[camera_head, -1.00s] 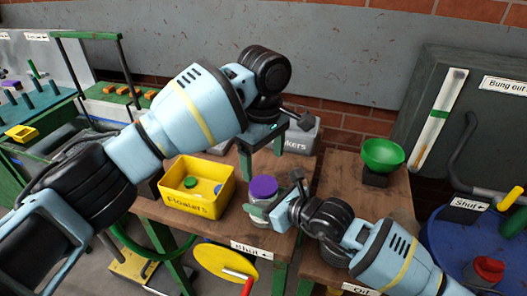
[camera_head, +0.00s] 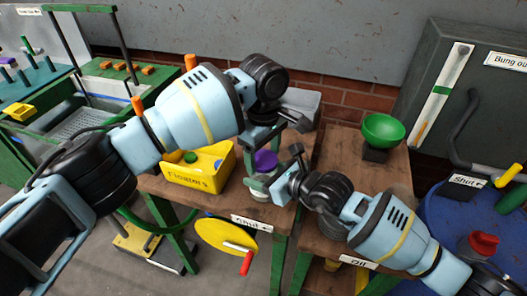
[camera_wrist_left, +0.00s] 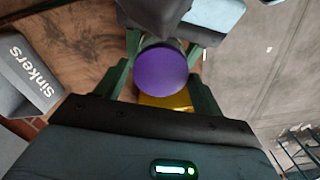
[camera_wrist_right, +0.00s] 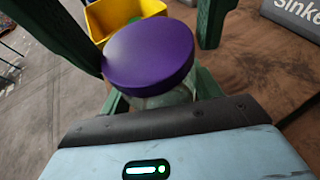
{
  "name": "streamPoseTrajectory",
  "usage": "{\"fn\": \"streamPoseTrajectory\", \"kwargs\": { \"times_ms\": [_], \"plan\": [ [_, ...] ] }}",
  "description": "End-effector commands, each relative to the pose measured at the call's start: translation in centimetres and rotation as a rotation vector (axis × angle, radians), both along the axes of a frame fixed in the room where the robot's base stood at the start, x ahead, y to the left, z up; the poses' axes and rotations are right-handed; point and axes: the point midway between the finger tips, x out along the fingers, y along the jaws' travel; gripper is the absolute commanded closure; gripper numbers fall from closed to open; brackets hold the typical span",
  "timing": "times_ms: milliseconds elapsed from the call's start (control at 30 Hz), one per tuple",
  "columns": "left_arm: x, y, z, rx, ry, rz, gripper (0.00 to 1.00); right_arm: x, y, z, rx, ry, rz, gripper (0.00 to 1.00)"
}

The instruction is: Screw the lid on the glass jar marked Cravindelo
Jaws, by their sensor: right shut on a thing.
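The purple lid (camera_head: 265,160) sits on top of the glass jar (camera_head: 259,195) on the brown bench. In the right wrist view the lid (camera_wrist_right: 149,57) covers the mouth of the clear jar (camera_wrist_right: 160,98); I cannot tell how tight it is. No name on the jar is readable. My right gripper (camera_wrist_right: 160,95) is shut on the jar's body, below the lid. My left gripper (camera_head: 262,148) points down just above the lid. Its green fingers stand apart on either side of the lid (camera_wrist_left: 163,72) in the left wrist view, open.
A yellow bin marked Floaters (camera_head: 198,180) stands close left of the jar. A grey Sinkers bin (camera_wrist_left: 28,78) is behind. A green bowl (camera_head: 383,130) stands on the right bench. A yellow wheel with a red handle (camera_head: 225,245) hangs below the front edge.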

Motion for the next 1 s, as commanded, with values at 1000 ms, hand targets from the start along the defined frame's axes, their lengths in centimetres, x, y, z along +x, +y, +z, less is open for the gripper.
{"fn": "streamPoseTrajectory", "kwargs": {
  "times_ms": [1000],
  "plan": [
    [-0.04,-0.15,-0.02,-0.003,-0.001,-0.664,0.7,-0.08,0.06,-0.05,0.0,0.001,0.002,1.0]
  ]
}}
